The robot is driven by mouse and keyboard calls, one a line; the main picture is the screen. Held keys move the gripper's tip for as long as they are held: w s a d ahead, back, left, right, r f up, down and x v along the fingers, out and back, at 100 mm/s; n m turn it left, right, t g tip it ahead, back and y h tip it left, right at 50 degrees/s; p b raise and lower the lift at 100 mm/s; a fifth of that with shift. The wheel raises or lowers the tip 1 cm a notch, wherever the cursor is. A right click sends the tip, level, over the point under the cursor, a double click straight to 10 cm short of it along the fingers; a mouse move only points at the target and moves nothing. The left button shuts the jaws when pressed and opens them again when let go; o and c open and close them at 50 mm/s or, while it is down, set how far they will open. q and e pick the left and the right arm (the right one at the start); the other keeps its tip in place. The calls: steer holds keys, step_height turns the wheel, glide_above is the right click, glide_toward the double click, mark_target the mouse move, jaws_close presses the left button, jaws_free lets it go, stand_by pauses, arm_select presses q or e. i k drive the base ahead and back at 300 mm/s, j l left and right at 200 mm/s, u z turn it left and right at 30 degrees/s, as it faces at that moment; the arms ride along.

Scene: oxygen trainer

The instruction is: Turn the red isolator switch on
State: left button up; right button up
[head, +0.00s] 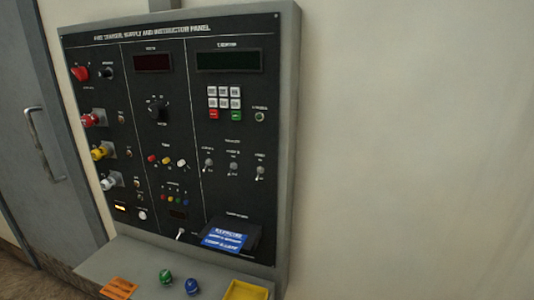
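A dark control panel (225,130) is mounted on the wall in the head view. A red rotary knob (80,73) sits at its top left corner, and I take it as the red isolator switch. Its label is too small to read, and I cannot tell its setting. A small black knob (106,72) is just right of it. A second red knob-like fitting (90,119) sticks out lower down. Neither gripper shows in this view.
Yellow (99,153) and white (108,183) fittings stick out below the red ones. A shelf (145,265) under the panel carries a green knob (165,276), a blue knob (191,286), an orange card (118,288) and a yellow tray (246,291). A door handle (37,135) is at left.

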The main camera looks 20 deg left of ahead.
mark_target(82, 73)
steer(key=u, duration=1.6)
steer(key=i+j+z, duration=0.45)
steer(key=j, duration=0.25)
steer(key=i+j+z, duration=0.15)
steer(key=j+z, duration=0.25)
steer(key=j, duration=0.35)
steer(key=i+j+z, duration=0.1)
steer(key=j+z, duration=0.35)
steer(key=j, duration=0.35)
steer(key=j+z, duration=0.45)
steer(key=j, duration=0.4)
